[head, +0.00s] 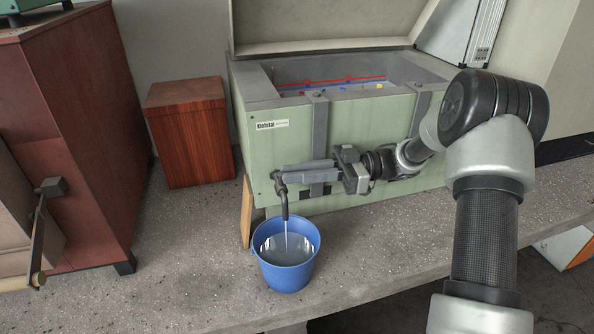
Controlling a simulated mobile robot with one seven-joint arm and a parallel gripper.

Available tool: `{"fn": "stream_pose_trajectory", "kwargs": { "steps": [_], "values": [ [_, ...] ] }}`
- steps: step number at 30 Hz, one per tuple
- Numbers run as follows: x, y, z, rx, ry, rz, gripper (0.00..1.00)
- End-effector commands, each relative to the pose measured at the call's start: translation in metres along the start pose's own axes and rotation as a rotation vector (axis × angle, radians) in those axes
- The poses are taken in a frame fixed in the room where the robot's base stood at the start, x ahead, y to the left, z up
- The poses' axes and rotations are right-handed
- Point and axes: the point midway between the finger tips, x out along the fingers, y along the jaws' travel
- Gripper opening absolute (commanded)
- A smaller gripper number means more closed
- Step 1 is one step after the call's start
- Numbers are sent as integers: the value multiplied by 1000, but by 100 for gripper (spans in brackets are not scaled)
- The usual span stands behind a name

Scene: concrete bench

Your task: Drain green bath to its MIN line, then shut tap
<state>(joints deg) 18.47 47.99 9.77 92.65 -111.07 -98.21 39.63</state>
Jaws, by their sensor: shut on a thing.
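The pale green bath (360,140) stands on the bench with its lid raised. A red line (330,81) runs along its inner back wall; its label is too small to read. Small blue and yellow spots show below the line, and I cannot tell the exact water level. The dark tap (283,196) juts from the bath's lower front left, and a thin stream runs from its spout. The blue bucket (262,262) stands under it with water inside. My gripper (284,172) is shut on the tap at its top; the fingers partly hide the handle.
A reddish-brown wooden box (190,135) stands left of the bath, and a larger red-brown cabinet (75,120) stands further left. The speckled bench (180,240) is clear around the bucket. The bench's front edge lies close in front of the bucket.

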Motion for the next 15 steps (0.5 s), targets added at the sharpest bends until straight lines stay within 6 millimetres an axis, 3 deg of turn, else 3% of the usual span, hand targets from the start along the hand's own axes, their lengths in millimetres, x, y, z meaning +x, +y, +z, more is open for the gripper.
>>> {"fn": "stream_pose_trajectory", "kwargs": {
  "steps": [12,13,15],
  "values": [
    [0,0,1,1,-1,-10,0],
    [0,0,1,1,-1,-9,15],
    [0,0,1,1,-1,-9,27]
  ]
}}
